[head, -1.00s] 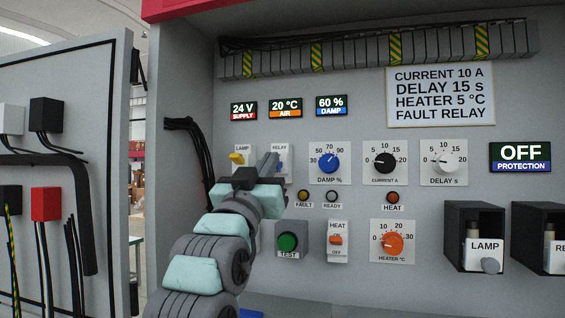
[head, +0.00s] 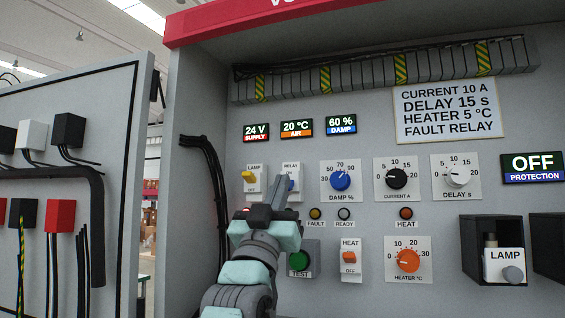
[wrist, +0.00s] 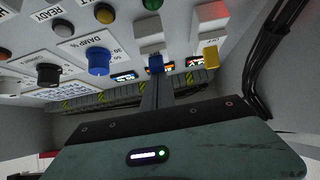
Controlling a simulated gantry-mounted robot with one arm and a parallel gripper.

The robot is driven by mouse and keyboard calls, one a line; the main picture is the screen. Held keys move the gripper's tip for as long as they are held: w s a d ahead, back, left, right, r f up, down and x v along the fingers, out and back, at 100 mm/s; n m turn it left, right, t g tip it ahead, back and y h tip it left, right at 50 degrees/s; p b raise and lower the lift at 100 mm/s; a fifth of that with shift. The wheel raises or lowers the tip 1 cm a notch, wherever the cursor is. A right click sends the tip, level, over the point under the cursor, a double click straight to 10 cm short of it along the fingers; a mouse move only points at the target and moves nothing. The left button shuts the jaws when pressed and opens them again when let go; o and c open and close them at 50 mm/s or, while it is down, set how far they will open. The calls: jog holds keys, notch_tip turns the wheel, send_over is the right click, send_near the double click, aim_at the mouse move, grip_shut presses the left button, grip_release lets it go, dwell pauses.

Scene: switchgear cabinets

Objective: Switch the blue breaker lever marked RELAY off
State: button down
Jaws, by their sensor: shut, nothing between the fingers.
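The RELAY breaker (head: 291,170) is a white plate on the cabinet panel, right of the LAMP breaker with its yellow lever (head: 249,176). Its blue lever (head: 291,184) is partly hidden by my fingers in the head view, so its exact position is hard to tell. My gripper (head: 286,188) is shut and empty, in front of the lower part of the RELAY plate. In the wrist view the blue lever (wrist: 155,63) lies just beyond my fingertips (wrist: 156,80); I cannot tell whether they touch it.
The blue DAMP knob (head: 340,181) is to the right. The green TEST button (head: 299,260) and orange HEAT switch (head: 349,257) are below. Black cables (head: 210,170) run down the cabinet's left side. The protection display (head: 533,168) reads OFF.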

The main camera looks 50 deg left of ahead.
jog(key=s+d+f+b, duration=0.1)
jog(key=s+d+f, duration=0.2)
jog(key=s+d, duration=0.2)
jog(key=shift+s+f, duration=0.35)
jog(key=shift+s, duration=0.75)
dwell(0.3)
